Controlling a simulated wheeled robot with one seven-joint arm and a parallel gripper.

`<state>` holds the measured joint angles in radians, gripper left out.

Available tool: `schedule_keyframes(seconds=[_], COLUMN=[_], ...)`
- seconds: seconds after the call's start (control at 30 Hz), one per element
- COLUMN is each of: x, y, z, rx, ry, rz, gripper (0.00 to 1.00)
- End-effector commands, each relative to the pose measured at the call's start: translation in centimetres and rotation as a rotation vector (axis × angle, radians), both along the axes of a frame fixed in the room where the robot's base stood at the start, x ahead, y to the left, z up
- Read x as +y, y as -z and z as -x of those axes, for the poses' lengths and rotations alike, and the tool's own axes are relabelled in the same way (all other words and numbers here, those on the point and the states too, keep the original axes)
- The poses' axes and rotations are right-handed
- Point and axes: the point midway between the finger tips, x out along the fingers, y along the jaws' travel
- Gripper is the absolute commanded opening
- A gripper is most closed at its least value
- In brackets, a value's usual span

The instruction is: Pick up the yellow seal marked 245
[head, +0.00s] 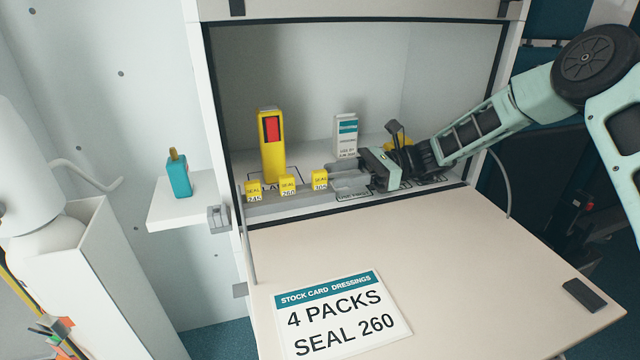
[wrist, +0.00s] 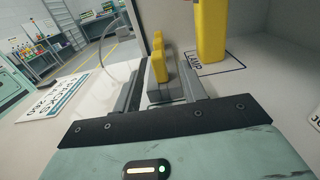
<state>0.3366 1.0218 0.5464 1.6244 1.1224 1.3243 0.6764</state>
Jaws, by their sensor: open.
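The yellow seal marked 245 (head: 254,190) stands at the left end of a row of three yellow seals on a grey rail in the cabinet. The seal marked 260 (head: 288,185) is in the middle, and a third seal (head: 320,180), apparently 305, is at the right. My gripper (head: 338,180) is open at the right end of the row, fingers pointing left along it. In the wrist view, a near yellow seal (wrist: 162,68) shows between the fingers, with another yellow seal (wrist: 157,42) beyond. No markings are readable there, and 245 cannot be singled out.
A tall yellow lamp (head: 272,150) stands behind the row, and a white pack (head: 345,135) behind my gripper. A stock card reading "4 packs, seal 260" (head: 340,315) lies on the lowered flap (head: 470,270). A teal bottle (head: 179,178) stands on a side shelf at left.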

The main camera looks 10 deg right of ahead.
Motion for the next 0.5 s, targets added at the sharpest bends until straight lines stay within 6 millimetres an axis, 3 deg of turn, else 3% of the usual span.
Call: schedule_keyframes(seconds=[0.03,0.27,0.5], x=[0.9,2.0,5.2], y=[0.0,0.0,0.0], z=[0.3,0.5,1.2], rx=[0.001,0.001,0.001], ry=[-0.007,-0.005,-0.008], rz=[0.0,-0.001,0.0], gripper=[0.42,0.42,0.42])
